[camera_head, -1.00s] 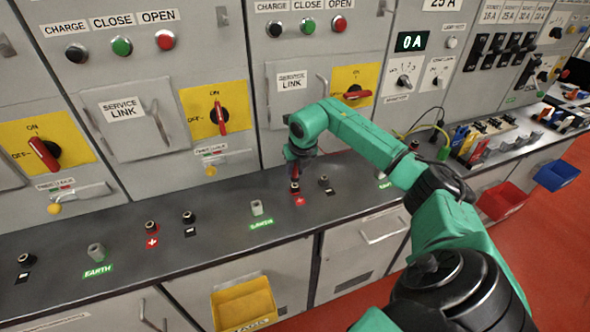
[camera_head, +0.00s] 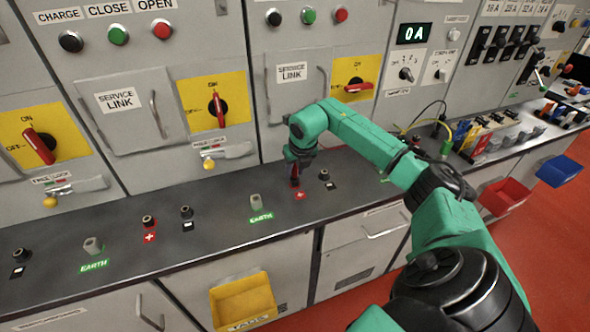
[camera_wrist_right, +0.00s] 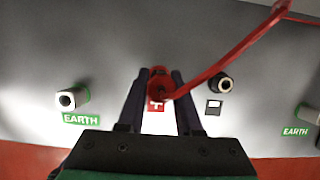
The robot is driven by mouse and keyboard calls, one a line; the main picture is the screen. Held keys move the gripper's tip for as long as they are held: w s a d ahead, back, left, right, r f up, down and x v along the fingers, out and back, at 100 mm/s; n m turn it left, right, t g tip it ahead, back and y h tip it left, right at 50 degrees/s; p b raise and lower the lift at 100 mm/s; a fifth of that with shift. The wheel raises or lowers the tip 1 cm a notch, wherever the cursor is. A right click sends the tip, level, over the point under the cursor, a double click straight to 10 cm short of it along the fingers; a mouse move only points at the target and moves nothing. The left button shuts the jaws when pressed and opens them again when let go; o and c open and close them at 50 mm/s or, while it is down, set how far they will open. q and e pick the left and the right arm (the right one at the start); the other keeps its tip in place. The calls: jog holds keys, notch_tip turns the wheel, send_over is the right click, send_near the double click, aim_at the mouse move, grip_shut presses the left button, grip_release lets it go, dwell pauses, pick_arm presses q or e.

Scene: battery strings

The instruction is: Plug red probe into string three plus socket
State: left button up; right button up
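My right gripper (camera_head: 296,160) points down at the bench, over a socket with a red plus label (camera_head: 300,195). The right wrist view shows its dark fingers (camera_wrist_right: 160,85) on both sides of the red probe (camera_wrist_right: 158,78), appearing shut on it. The probe also shows below the gripper in the head view (camera_head: 295,180). It stands at the plus socket, which it hides; I cannot tell how deep it sits. A red cable (camera_wrist_right: 225,62) runs from it to the upper right. No string number is readable. My left gripper is not in view.
A black socket (camera_head: 325,175) stands right of the probe, and an earth post (camera_head: 256,202) stands left. Another plus socket (camera_head: 148,221) is farther left. Cabinet panels with red rotary handles (camera_head: 219,110) rise behind. A yellow bin (camera_head: 243,300) hangs below the bench (camera_head: 215,240).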

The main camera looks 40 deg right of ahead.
jog(key=o, duration=0.4)
jog(key=shift+r, duration=0.15)
jog(key=b+v, duration=0.2)
jog(key=v, duration=1.2)
jog(key=shift+r, duration=0.15)
